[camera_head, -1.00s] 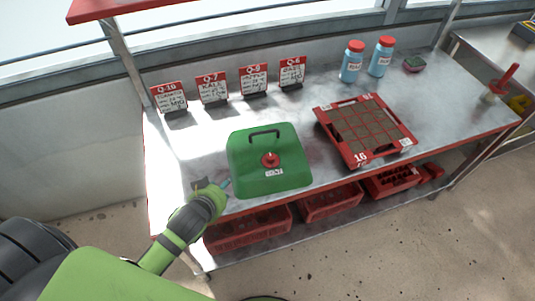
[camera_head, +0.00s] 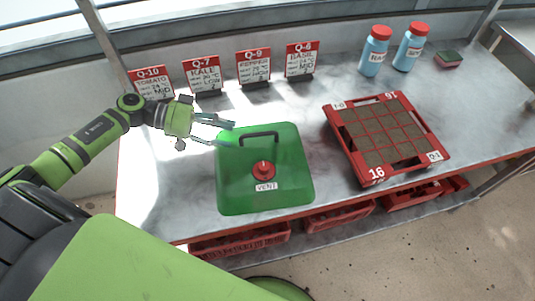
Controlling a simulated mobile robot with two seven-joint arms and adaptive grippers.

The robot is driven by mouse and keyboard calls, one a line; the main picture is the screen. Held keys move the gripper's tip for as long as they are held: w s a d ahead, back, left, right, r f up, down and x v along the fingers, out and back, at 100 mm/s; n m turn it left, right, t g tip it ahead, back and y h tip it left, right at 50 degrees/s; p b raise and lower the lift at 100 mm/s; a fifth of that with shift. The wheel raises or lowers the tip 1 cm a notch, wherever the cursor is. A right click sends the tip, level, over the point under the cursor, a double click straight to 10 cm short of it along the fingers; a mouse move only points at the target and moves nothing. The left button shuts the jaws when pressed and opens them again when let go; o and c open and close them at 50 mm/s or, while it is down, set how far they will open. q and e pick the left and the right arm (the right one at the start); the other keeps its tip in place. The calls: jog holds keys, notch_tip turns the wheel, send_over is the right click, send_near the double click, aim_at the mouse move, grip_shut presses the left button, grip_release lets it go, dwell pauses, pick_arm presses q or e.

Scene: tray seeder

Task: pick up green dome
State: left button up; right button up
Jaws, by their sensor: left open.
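The green dome (camera_head: 290,180) sits on the grey bench top. It is a squarish green cover with a dark handle (camera_head: 259,135) toward its back, a red vent knob (camera_head: 263,170) in the middle and a "VENT" label. My left gripper (camera_head: 228,133) is open and empty at the dome's back left corner, with its fingers pointing right toward the handle. The fingertips overlap the dome's edge in the picture; I cannot tell whether they touch it. My right gripper is not in view.
A red seed tray (camera_head: 431,158) with soil cells stands right of the dome. Sign cards, such as Q-9 (camera_head: 254,66), line the back. Two blue bottles (camera_head: 374,57) (camera_head: 409,51) and a sponge (camera_head: 449,60) stand back right. Red crates (camera_head: 240,241) sit below.

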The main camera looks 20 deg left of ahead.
aim_at(247, 136)
pick_arm(q)
jog(key=shift+w+d+f+g+p, duration=0.15)
jog(key=shift+d+p, duration=0.1)
jog(key=shift+d, duration=0.35)
jog(key=shift+w+d+f+g+p, duration=0.15)
jog(key=shift+d+p, duration=0.1)
jog(key=shift+d, duration=0.35)
jog(key=p+x, duration=0.1)
jog(key=x, duration=0.3)
jog(key=shift+w+d+r, duration=0.1)
jog(key=shift+r, duration=0.05)
grip_shut()
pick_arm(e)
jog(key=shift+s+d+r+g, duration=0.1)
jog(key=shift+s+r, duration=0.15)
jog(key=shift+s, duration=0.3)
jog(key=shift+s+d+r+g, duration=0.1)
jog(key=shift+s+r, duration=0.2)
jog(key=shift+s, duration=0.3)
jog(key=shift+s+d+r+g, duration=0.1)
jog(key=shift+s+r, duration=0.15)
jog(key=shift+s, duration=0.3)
